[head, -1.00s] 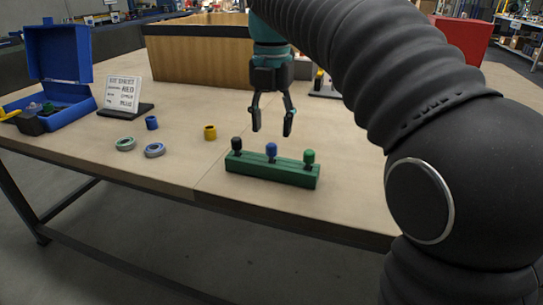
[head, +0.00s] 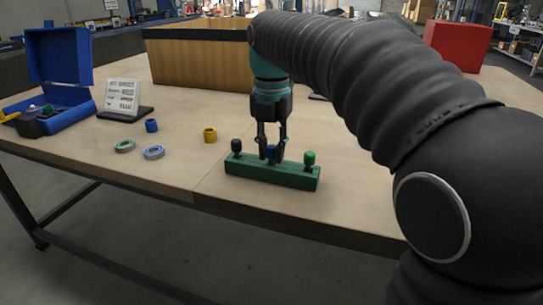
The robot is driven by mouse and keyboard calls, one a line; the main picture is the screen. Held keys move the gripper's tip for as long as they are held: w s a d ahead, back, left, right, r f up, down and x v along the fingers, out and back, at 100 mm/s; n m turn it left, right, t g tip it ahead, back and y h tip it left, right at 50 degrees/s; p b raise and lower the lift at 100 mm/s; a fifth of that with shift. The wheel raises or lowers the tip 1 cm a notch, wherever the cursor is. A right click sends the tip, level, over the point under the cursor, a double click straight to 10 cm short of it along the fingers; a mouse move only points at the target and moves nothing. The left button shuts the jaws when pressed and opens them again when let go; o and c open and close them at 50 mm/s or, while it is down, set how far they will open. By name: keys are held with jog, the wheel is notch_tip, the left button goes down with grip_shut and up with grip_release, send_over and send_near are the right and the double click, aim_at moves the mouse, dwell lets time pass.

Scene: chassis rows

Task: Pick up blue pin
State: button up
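The blue pin (head: 270,153) stands upright in the middle of the green block (head: 290,179), between a black pin (head: 237,147) on the left and a green pin (head: 309,159) on the right. My gripper (head: 271,155) points straight down over the block, with one finger on each side of the blue pin. The fingers are close together and appear to be closed against the pin, which they partly hide. The pin still sits at the block's top.
A sign (head: 122,97) and an open blue case (head: 62,100) stand further left. A wooden box (head: 200,62) is behind.

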aim_at(271, 147)
grip_shut()
jog(key=shift+r, duration=0.5)
notch_tip(271, 147, up, 4)
jog(key=shift+a+f+p, duration=0.1)
jog(key=shift+f+p, duration=0.15)
jog(key=shift+p, duration=0.2)
jog(key=s+a+r, duration=0.5)
jog(key=s+r, duration=0.1)
jog(key=s, duration=0.4)
jog(key=shift+s+a+r, duration=0.15)
jog(key=shift+r, duration=0.1)
jog(key=shift+p, duration=0.3)
jog(key=shift+s, duration=0.1)
